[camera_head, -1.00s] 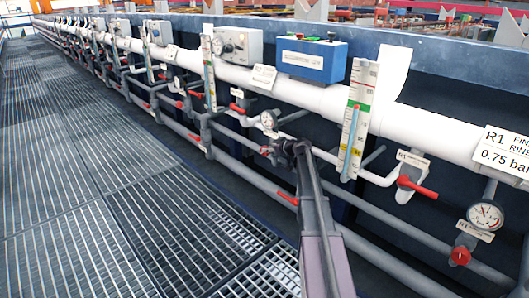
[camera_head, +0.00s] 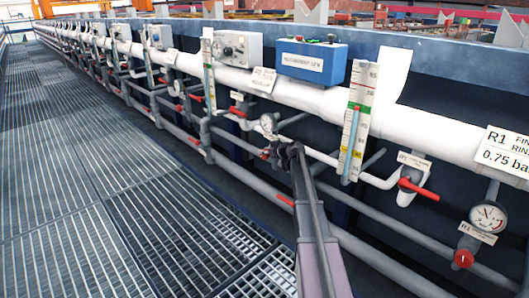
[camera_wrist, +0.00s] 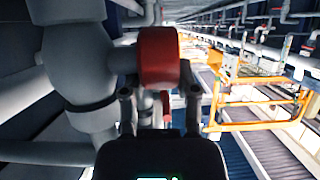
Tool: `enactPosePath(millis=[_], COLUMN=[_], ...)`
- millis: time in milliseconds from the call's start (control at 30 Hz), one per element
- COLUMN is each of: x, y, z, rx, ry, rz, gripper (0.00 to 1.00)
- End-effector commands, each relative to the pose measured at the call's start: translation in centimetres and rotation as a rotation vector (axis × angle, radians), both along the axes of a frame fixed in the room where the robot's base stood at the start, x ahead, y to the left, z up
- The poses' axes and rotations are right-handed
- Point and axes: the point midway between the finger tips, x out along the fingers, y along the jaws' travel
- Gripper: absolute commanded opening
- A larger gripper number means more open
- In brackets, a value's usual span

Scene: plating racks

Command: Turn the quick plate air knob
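A red knob (camera_wrist: 158,58) on a grey pipe fitting fills the upper middle of the wrist view. In the head view only a sliver of red (camera_head: 265,155) shows beside my gripper, below a round gauge (camera_head: 268,123); the rest is hidden. My gripper (camera_wrist: 157,92) is open, with one finger on each side of the knob. I cannot tell whether either finger touches it. In the head view my gripper (camera_head: 287,152) is at the pipe row, left of a tall scale tube (camera_head: 355,130). No readable label shows at this knob.
A blue control box (camera_head: 312,60) and a white main pipe (camera_head: 300,95) run above. Another gauge (camera_head: 488,215) with a red knob (camera_head: 463,259) and a red-handled valve (camera_head: 418,190) are at right. The grated walkway (camera_head: 100,200) at left is clear.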

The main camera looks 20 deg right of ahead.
Motion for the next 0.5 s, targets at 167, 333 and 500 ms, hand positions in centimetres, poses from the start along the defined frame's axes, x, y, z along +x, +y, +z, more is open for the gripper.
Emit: enactPosePath(millis=[167,333,500], x=[0.06,0.0,-0.11], y=[0.06,0.1,0.12], z=[-0.04,-0.31,-0.5], rx=[0.001,0.013,0.038], ry=[-0.002,-0.031,-0.097], rz=[0.001,0.001,0.003], gripper=[0.0,0.0,0.0])
